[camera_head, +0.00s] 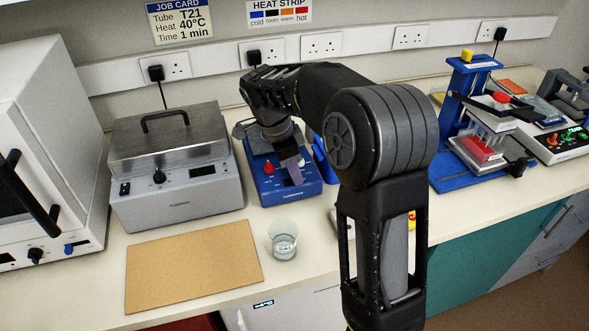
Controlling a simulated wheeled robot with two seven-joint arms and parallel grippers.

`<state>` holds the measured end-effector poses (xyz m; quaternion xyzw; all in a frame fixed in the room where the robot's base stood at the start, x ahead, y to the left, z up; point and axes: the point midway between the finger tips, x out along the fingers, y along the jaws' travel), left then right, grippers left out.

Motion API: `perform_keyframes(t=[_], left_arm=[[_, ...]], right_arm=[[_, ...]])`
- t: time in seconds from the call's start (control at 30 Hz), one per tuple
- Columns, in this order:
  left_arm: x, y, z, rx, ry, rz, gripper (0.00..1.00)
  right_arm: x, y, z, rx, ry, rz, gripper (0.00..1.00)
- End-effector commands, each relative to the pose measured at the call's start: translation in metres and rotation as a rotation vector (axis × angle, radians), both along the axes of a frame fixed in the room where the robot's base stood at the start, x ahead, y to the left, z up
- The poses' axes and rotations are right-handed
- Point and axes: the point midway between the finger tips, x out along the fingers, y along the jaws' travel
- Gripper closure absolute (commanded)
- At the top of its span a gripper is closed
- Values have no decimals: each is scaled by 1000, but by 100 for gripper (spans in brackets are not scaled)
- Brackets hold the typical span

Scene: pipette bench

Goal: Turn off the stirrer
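The stirrer appears to be the blue box-shaped device (262,190) on the bench, in the middle of the head view. A red knob (269,168) shows on the left of its sloped front. My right arm reaches over it from the lower right, and my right gripper (293,172) points down in front of the device, just right of the red knob. The gripper and forearm hide most of the stirrer's top and part of its front. Whether the fingers touch the device or are apart cannot be told. My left gripper is out of view.
A glass beaker (284,242) with clear liquid stands before the stirrer. A brown board (193,266) lies left of it. A lidded grey bath (180,195) and a white oven (48,120) stand left.

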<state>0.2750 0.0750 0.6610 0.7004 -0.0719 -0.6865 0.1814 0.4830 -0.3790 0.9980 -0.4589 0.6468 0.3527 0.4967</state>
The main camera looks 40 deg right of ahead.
Motion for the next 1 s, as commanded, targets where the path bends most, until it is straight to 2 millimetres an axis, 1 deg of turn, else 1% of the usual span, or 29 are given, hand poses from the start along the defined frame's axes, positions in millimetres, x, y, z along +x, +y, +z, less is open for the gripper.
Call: perform_keyframes(t=[0.03,0.2,0.23,0.47,0.57,0.67,0.9,1.0], left_arm=[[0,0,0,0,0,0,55],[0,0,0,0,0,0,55],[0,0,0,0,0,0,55],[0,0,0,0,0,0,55],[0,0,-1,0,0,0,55],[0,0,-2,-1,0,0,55],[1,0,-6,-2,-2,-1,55],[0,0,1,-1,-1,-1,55]], right_arm=[[0,0,0,0,1,0,75],[0,0,0,1,0,0,61],[0,0,0,1,0,0,60],[0,0,1,1,-1,0,60],[1,1,4,1,-2,1,60],[2,3,13,1,-4,2,60],[6,13,50,1,-5,2,60],[7,16,67,0,-2,1,60]])
